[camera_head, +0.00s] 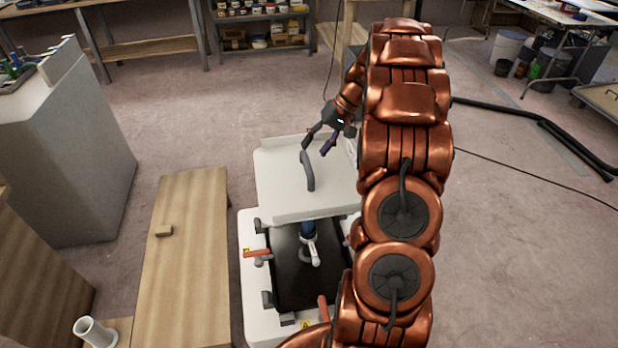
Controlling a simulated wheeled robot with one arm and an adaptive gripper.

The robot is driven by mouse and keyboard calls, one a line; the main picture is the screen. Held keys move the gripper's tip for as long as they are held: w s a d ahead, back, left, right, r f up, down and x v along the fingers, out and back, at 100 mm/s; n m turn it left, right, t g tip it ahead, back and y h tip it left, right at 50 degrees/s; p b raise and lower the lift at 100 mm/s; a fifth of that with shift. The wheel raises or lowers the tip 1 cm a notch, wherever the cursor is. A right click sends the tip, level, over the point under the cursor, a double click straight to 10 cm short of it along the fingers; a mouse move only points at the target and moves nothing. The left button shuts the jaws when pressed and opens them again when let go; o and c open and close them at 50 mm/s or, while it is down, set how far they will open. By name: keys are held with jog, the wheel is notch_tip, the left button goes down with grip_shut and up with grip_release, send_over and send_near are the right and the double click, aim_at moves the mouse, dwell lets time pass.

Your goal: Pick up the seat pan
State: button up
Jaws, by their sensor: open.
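The seat pan appears to be the white panel (275,180) with a turned-down front edge, in the middle of the head view. A grey curved handle (308,172) stands up from its top. My gripper (316,149) is open, with its dark fingers at the far end of the handle. I cannot tell whether they touch it or straddle it. My copper arm hides the panel's right side.
In front of the panel is a white frame (252,290) with a dark bed (290,268) and orange-handled clamps (257,253). A wooden bench (190,245) stands left, with a small block (164,231) on it. A black hose (520,120) lies right.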

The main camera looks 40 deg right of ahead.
aim_at(309, 162)
jog(key=shift+d+f+p+x, duration=0.15)
jog(key=shift+d+p+x, duration=0.1)
jog(key=shift+x, duration=1.05)
jog(key=shift+d+f+p+x, duration=0.15)
jog(key=shift+d+p+x, duration=0.1)
jog(key=shift+x, duration=1.05)
jog(key=shift+d+f+p+x, duration=0.2)
jog(key=shift+d+x, duration=0.1)
jog(key=shift+x, duration=1)
jog(key=shift+c, duration=0.2)
grip_shut()
jog(key=shift+r, duration=0.1)
